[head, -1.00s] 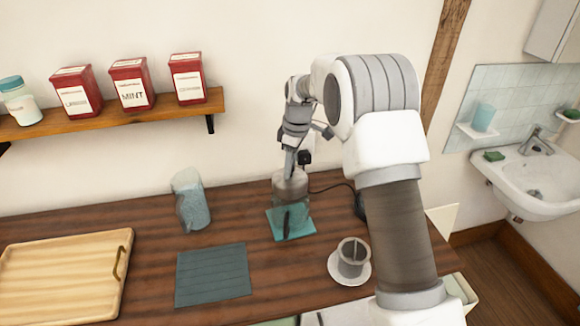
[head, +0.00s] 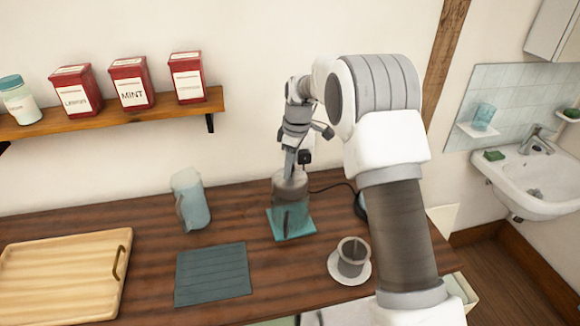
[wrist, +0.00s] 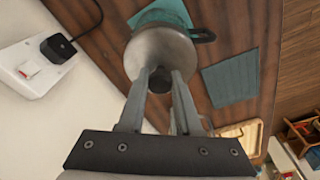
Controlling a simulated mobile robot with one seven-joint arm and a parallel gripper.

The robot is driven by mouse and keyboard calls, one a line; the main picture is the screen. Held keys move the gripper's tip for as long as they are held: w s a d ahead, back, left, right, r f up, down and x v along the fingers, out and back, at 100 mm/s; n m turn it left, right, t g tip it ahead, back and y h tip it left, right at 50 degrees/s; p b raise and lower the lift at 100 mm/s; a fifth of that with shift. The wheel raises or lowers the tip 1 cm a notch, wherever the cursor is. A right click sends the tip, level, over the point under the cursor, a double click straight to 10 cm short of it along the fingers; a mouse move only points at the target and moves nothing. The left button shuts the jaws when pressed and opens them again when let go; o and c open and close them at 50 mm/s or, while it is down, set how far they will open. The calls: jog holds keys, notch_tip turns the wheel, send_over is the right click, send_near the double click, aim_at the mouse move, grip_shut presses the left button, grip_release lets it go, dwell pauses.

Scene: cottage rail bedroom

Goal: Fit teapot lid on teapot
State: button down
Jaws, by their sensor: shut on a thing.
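A glass teapot (head: 291,216) with a dark handle stands on a teal mat (head: 306,230) at the back of the wooden counter. The grey domed teapot lid (head: 290,184) is at the teapot's top, and it also shows in the wrist view (wrist: 160,48). My gripper (head: 289,171) comes down from above. In the wrist view my gripper (wrist: 160,76) has its two fingers closed on the lid's dark knob (wrist: 159,83). The lid hides the teapot's rim, so I cannot tell whether it is fully seated.
A glass jug (head: 191,203) stands to the left. A dark slate-coloured mat (head: 212,274), a wooden tray (head: 60,280) and a cup on a saucer (head: 350,279) lie nearer. A wall socket with a black plug (wrist: 58,49) is close behind. Red tins (head: 131,84) stand on the shelf.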

jog(key=shift+f+b, duration=0.75)
jog(key=shift+f, duration=0.55)
jog(key=shift+f, duration=0.25)
jog(key=c, duration=0.5)
grip_release()
jog(key=shift+r, duration=0.1)
jog(key=r, duration=0.5)
jog(key=d+r, duration=0.1)
jog(key=r, duration=0.5)
jog(key=d+r, duration=0.1)
jog(key=r, duration=0.5)
jog(key=shift+s+r, duration=0.1)
jog(key=shift+s, duration=0.3)
